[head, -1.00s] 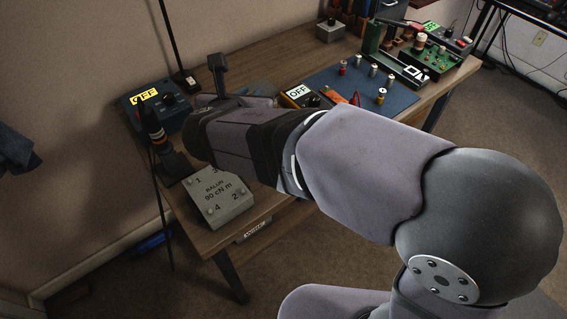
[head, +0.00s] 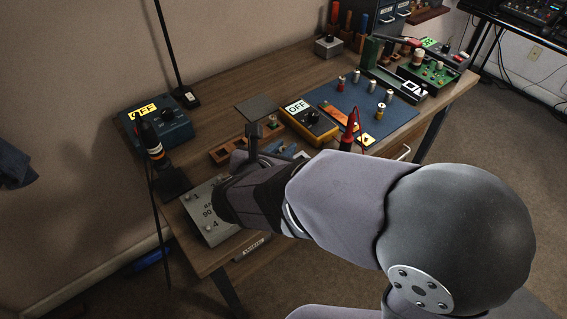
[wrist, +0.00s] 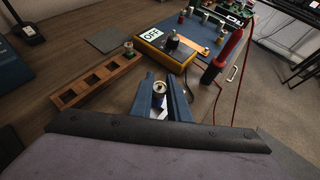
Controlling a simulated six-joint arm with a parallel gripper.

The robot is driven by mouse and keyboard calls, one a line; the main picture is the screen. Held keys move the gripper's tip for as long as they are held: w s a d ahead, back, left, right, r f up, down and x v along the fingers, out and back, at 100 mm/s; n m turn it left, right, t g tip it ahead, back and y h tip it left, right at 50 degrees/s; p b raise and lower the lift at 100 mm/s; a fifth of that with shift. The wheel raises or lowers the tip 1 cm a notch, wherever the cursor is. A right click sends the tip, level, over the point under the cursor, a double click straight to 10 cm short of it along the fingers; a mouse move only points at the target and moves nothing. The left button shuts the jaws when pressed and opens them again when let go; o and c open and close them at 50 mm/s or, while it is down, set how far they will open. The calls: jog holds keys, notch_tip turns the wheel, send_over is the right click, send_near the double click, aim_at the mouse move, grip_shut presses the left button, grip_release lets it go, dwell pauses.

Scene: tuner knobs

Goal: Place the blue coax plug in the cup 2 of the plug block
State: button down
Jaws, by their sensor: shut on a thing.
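My gripper (wrist: 161,104) is shut on the blue coax plug (wrist: 159,88), whose silvery end shows between the blue fingers in the wrist view. In the head view the finger area (head: 286,151) shows past my wrist, but the plug cannot be made out there. The wooden plug block (wrist: 83,89) lies left of my gripper, apart from it. Three of its square cups look empty, and a metal plug (wrist: 128,48) stands at its far end. The block (head: 222,156) is partly hidden by my wrist in the head view. No cup numbers are readable.
A yellow box marked OFF (head: 308,123) stands just beyond my gripper, with a red probe (wrist: 222,58) to its right. A blue mat (head: 395,111) holds several plugs. The grey balun box (head: 202,200) sits under my wrist. A flat grey pad (wrist: 106,40) lies behind the block.

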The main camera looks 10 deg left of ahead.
jog(key=shift+f+b, duration=0.4)
jog(key=shift+f, duration=1.7)
jog(key=shift+f, duration=0.2)
jog(key=c, duration=1.7)
grip_release()
jog(key=shift+r, duration=0.15)
jog(key=shift+r, duration=0.15)
jog(key=p+v, duration=0.1)
jog(key=v, duration=1.1)
